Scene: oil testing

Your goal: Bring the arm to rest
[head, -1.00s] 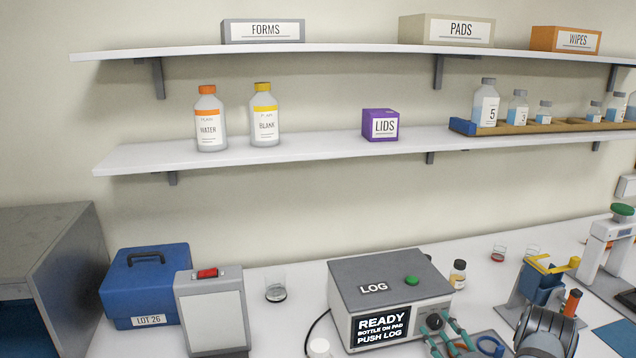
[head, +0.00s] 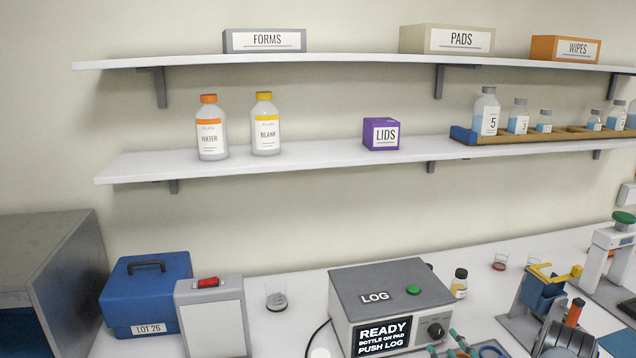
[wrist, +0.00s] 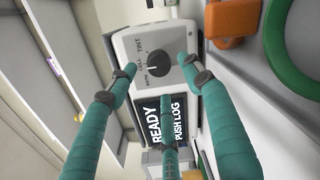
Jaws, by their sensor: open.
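My gripper (head: 456,346) is at the bottom of the head view, in front of the lower right of the grey LOG device (head: 350,293), partly cut off by the frame edge. In the wrist view its teal fingers (wrist: 160,80) are spread apart with nothing between them. Beyond them are the device's dark knob (wrist: 159,63) and its screen reading READY and PUSH LOG. I cannot tell from the pictures whether a fingertip touches the device.
A small amber bottle (head: 459,283) stands right of the device, with a blue and yellow stand (head: 541,290) farther right. A glass beaker (head: 276,296) and blue LOT 26 case (head: 147,285) are left. Shelves (head: 240,165) with bottles run above. An orange part (wrist: 232,22) shows in the wrist view.

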